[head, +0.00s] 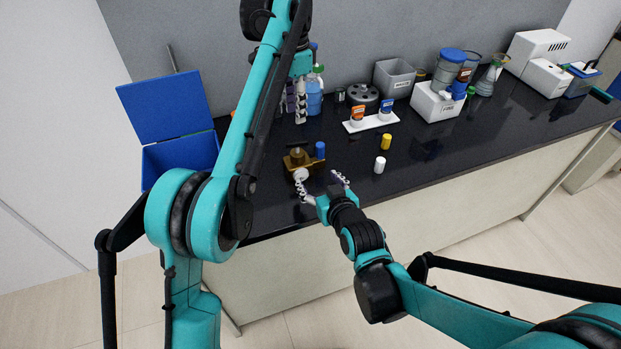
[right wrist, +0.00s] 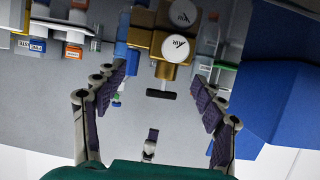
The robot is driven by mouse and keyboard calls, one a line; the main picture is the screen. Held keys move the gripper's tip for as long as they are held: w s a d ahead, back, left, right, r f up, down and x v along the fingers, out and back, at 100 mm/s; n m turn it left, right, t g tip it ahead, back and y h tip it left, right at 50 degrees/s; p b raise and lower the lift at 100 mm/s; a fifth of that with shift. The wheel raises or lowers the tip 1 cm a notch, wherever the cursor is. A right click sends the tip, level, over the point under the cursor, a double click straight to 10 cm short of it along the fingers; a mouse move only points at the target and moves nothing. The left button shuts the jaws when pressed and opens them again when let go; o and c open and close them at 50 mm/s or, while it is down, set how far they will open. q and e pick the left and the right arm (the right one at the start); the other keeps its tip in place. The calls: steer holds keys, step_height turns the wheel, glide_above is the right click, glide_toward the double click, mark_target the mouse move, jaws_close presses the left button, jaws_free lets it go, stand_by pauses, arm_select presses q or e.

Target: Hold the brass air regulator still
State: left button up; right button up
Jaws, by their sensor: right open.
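The brass air regulator (head: 297,161) stands near the front edge of the black bench, with a pale round gauge towards me and a blue part at its right. In the right wrist view the brass body (right wrist: 173,70) shows two white gauges and a black bar. My right gripper (head: 319,181) is open just in front of it. In the right wrist view its fingers (right wrist: 160,82) spread to either side of the regulator, with gaps showing and no clear contact. My left gripper (head: 293,108) points down farther back, beside a blue bottle (head: 314,97); its jaw opening is unclear.
A blue open-lidded box (head: 180,157) stands at the left. A white cap (head: 379,164) and a yellow one (head: 386,142) stand right of the regulator. A white tray with small jars (head: 371,123) lies behind them. The bench front at the right is clear.

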mark_target(300, 164)
steer(key=shift+w+a+t+y, duration=0.2)
steer(key=shift+w+a, duration=0.1)
steer(key=shift+a, duration=0.2)
steer(key=shift+w+a+t+y, duration=0.2)
steer(key=shift+w+a, duration=0.1)
steer(key=shift+a, duration=0.2)
steer(key=x, duration=0.7)
steer(key=shift+w+a+f, duration=0.1)
steer(key=shift+w, duration=0.15)
steer(key=c, duration=1.5)
arm_select(q)
step_height(300, 164, up, 2)
steer(key=m, duration=0.3)
steer(key=shift+r, duration=0.2)
steer(key=shift+c, duration=0.3)
steer(key=shift+m, duration=0.3)
step_height(300, 164, down, 12)
steer(key=shift+r, duration=0.1)
